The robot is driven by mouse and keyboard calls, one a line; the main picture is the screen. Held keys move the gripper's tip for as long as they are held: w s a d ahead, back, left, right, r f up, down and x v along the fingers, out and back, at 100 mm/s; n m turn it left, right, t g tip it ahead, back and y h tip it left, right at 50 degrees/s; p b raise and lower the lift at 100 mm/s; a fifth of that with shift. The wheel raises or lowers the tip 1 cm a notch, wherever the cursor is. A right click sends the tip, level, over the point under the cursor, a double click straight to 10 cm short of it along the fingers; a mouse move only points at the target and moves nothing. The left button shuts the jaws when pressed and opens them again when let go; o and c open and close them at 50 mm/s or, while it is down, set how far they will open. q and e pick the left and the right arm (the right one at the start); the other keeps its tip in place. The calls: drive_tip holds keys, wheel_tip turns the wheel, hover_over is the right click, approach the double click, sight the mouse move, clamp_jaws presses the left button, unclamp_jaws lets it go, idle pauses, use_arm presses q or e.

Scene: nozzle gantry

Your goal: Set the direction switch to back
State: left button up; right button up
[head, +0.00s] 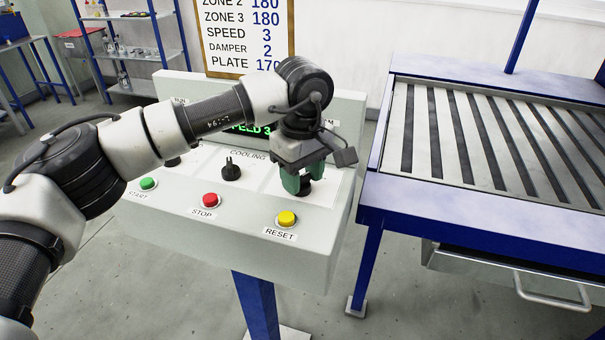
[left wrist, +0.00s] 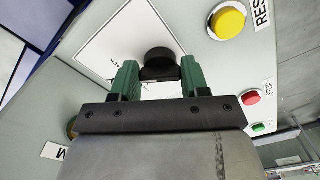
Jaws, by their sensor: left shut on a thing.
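A black rotary knob (left wrist: 160,58) sits on a white plate of the grey control console (head: 237,235); it also shows low between the fingers in the head view (head: 305,188). It is in the direction switch's place, but its label is mostly hidden, and I cannot read which way it points. My left gripper (head: 298,180), with green fingers, reaches down to the right part of the console. In the left wrist view its fingers (left wrist: 160,78) stand on both sides of the knob and are shut on it. My right gripper is not in view.
The cooling knob (head: 231,168) is left of the gripper. Green start (head: 148,183), red stop (head: 210,200) and yellow reset (head: 286,218) buttons line the console's front edge. A blue-framed slatted table (head: 455,205) stands close on the right. My left arm hides part of the display.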

sight(303, 178)
use_arm(q)
drive_tip(key=shift+r, duration=0.15)
drive_tip(key=o, duration=0.9)
wheel_tip(303, 178, up, 11)
drive_tip(key=shift+f, duration=0.15)
drive_tip(key=shift+f, duration=0.1)
